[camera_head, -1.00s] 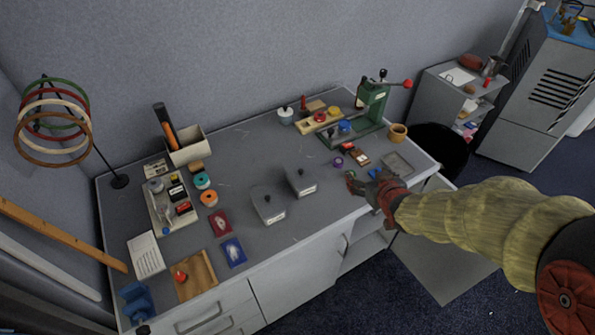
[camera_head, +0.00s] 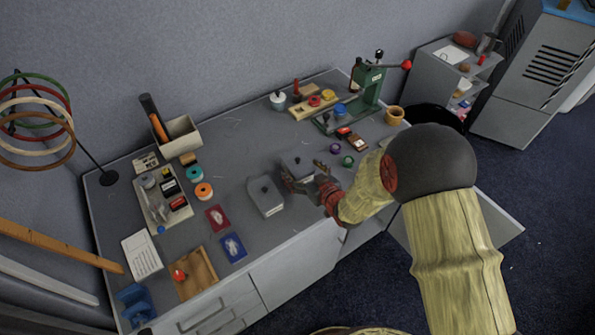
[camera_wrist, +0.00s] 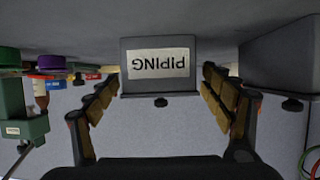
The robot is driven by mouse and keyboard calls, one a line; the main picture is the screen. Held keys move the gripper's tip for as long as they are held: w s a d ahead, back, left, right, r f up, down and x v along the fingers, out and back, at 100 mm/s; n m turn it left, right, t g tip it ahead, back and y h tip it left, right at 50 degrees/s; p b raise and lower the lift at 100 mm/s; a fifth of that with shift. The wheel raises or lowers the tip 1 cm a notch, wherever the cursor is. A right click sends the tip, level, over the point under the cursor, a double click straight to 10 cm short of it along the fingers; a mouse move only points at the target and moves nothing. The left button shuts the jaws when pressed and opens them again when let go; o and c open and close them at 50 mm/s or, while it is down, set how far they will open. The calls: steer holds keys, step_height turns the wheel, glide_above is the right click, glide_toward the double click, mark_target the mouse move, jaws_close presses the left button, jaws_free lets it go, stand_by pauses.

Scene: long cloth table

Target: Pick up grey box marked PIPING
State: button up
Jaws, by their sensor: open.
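The grey box marked PIPING (camera_head: 296,162) stands on the table, partly hidden behind my gripper (camera_head: 303,182) in the head view. In the wrist view, which is upside down, its white label reads PIPING on the box (camera_wrist: 160,88), with a small dark knob. My gripper (camera_wrist: 163,92) is open, with one finger on each side of the box in that view. I cannot tell whether either finger touches it. A second grey box (camera_head: 265,196) stands just left of it and shows at the right of the wrist view (camera_wrist: 280,62).
A green press (camera_head: 368,82) stands at the back right. Purple (camera_head: 335,148) and green (camera_head: 348,161) spools lie right of the PIPING box. Red (camera_head: 217,218) and blue (camera_head: 233,247) packets lie at the front left. Table between the box and back wall is fairly clear.

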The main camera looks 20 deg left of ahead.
mark_target(297, 166)
steer(key=x, duration=0.3)
steer(key=shift+f+b, duration=0.25)
steer(key=shift+b, duration=0.1)
steer(key=shift+r, duration=0.1)
steer(key=c, duration=0.3)
steer(key=c, duration=1.5)
steer(key=shift+r, duration=0.1)
steer(key=shift+c, duration=0.5)
